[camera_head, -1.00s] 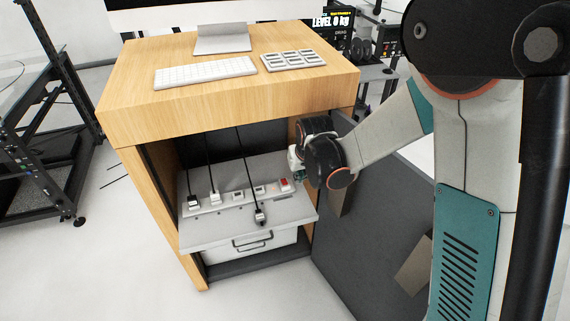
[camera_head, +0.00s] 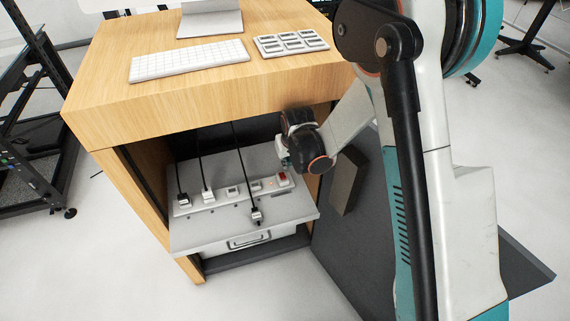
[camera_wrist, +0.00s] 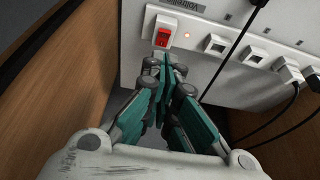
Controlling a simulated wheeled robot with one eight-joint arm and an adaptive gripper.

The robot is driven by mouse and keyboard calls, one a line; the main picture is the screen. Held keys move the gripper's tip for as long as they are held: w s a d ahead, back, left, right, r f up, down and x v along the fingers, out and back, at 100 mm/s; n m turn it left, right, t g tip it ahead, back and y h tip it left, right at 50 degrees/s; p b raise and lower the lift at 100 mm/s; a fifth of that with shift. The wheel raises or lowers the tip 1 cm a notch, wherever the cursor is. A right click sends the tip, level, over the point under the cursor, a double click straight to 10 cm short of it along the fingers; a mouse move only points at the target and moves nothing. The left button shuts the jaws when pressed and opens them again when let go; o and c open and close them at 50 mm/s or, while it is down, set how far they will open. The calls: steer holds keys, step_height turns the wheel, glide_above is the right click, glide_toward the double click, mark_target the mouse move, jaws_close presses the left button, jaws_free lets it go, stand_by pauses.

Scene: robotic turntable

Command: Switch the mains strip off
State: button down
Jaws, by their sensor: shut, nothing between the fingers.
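The white mains strip (camera_head: 218,193) lies along the grey shelf inside the wooden cabinet. Its red rocker switch (camera_head: 282,179) is at the right end. In the head view my gripper (camera_head: 283,158) is partly hidden by my wrist, near the switch end.
Black-corded plugs (camera_head: 183,201) sit in the strip's left sockets, and another plug (camera_head: 256,215) lies on the shelf front. The open cabinet door (camera_head: 345,225) stands right. A wooden side wall (camera_wrist: 40,112) is close in the wrist view. A keyboard (camera_head: 188,61) lies on top.

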steer(key=b, duration=0.3)
glide_toward(282, 173)
steer(key=x, duration=0.5)
